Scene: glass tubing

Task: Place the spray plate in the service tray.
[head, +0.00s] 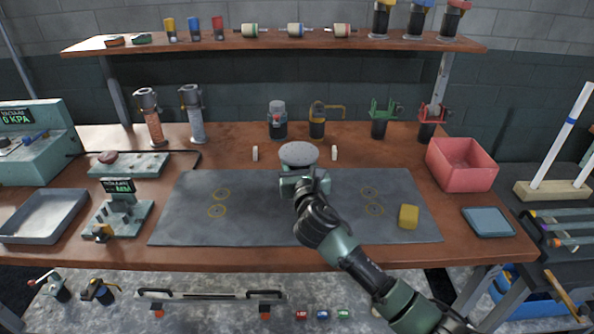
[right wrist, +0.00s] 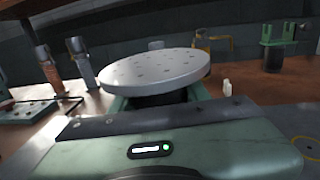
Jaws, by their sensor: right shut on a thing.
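The spray plate (head: 298,154) is a round grey disc with small holes. It sits at the far edge of the dark mat, between two small cream posts. My right gripper (head: 303,178) is shut on it from the near side. In the right wrist view the plate (right wrist: 155,70) lies roughly level just beyond the green gripper body, which hides the grip point. A shallow grey metal tray (head: 42,215), empty, stands at the far left of the bench and looks like the service tray. My left gripper is out of view.
The dark mat (head: 275,226) is mostly clear, with a yellow block (head: 408,217) at its right. A gauge stand (head: 119,215) is between mat and grey tray. A pink bin (head: 461,164) and small blue tray (head: 488,221) are right. Bottles and stands line the back.

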